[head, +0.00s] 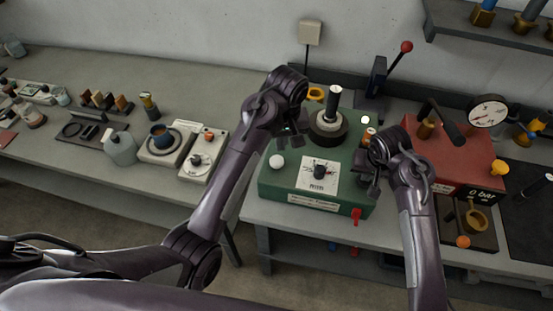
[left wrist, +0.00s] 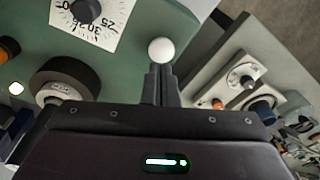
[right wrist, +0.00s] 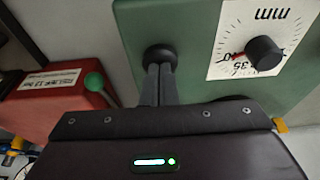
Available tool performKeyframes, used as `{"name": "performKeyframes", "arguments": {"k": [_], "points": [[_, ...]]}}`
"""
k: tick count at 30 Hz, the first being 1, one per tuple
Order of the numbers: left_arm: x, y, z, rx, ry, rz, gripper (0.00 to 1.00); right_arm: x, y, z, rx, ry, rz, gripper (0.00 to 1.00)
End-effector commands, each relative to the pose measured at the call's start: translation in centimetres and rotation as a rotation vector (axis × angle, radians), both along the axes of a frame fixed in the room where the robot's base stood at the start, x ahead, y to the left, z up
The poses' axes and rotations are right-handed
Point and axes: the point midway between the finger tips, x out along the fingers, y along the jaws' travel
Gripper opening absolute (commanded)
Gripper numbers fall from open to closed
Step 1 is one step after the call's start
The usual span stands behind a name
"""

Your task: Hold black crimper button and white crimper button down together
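The green crimper (head: 275,188) stands on the bench with a dial plate on its face. The white crimper button (head: 277,161) is a round knob left of the dial; it also shows in the left wrist view (left wrist: 161,50). My left gripper (head: 291,136) is shut and empty, its fingertips right at the white button's edge in the left wrist view. The black crimper button (right wrist: 160,56) is right at the fingertips of my shut, empty right gripper (right wrist: 159,72). In the head view my right gripper (head: 367,183) hides it. I cannot tell whether either tip touches or presses.
A red box (head: 460,155) with a gauge (head: 488,111) stands right of the crimper. A black post with a collar (head: 328,125) rises at the crimper's back. A red tap (head: 356,215) hangs at its front. Small devices (head: 200,155) stand on the bench at left.

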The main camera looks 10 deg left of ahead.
Motion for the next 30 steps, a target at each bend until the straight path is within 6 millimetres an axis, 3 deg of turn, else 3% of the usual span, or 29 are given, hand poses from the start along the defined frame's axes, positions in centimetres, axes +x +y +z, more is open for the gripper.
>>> {"name": "performKeyframes", "arguments": {"k": [5,21,30], "points": [[0.7,1.0,0.3,-0.026,-0.017,0.058,0.00,-0.1,0.0,-0.1,0.000,0.002,0.001,0.00],[1.2,1.3,-5.6,-0.025,-0.017,0.057,0.00,-0.1,0.0,-0.1,0.000,0.002,0.001,0.00],[1.3,1.4,-6.4,-0.025,-0.018,0.057,0.00,-0.1,0.0,-0.1,0.000,0.002,0.001,0.00]]}}
